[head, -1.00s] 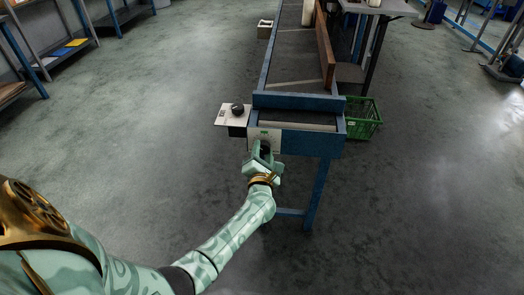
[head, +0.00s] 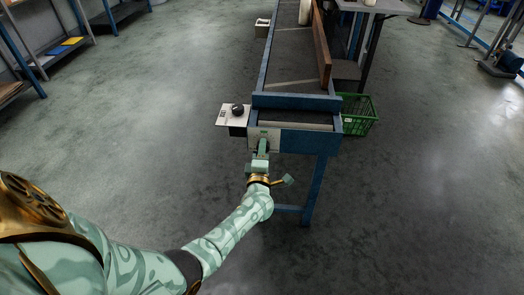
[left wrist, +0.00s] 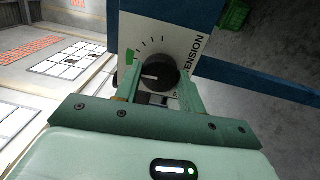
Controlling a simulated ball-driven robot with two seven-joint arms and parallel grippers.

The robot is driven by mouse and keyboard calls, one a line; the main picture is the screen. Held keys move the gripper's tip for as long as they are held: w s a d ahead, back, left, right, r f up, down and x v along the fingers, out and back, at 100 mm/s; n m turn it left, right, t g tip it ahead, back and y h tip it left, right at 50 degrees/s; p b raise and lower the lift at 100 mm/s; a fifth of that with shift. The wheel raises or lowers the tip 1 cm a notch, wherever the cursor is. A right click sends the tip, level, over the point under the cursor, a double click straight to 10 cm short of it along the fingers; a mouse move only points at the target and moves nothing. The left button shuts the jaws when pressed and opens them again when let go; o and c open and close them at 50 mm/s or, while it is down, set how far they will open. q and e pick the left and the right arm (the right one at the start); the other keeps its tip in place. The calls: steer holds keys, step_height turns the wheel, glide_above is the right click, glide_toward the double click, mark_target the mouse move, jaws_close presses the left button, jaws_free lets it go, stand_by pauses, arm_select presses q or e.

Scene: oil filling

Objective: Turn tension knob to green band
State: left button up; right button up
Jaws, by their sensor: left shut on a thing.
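The black tension knob (left wrist: 160,73) sits on a white plate (left wrist: 188,40) with tick marks and the word TENSION, which appears tilted in the left wrist view. A green band (left wrist: 131,56) is printed to the upper left of the knob. The knob's white pointer line points left, a little below the green band. The plate (head: 273,137) also shows in the head view at the bench's near end. My left gripper (head: 262,145) is shut on the knob, with a finger on either side; in the left wrist view the gripper (left wrist: 160,86) partly hides the plate. My right gripper is out of view.
The blue-framed conveyor bench (head: 295,102) runs away from me. A side plate with another black knob (head: 238,109) juts out left of its end. A green basket (head: 357,115) stands at the right.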

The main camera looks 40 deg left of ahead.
arm_select(q)
steer(key=shift+f+m, duration=0.1)
steer(key=shift+m, duration=0.3)
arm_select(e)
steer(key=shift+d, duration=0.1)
arm_select(q)
steer(key=shift+d, duration=0.1)
steer(key=o, duration=1)
steer(key=shift+c, duration=0.2)
steer(key=p+v, duration=0.4)
steer(key=v, duration=1.2)
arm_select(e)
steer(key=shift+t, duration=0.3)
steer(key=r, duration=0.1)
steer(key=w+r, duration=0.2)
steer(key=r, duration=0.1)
arm_select(q)
steer(key=shift+s, duration=0.15)
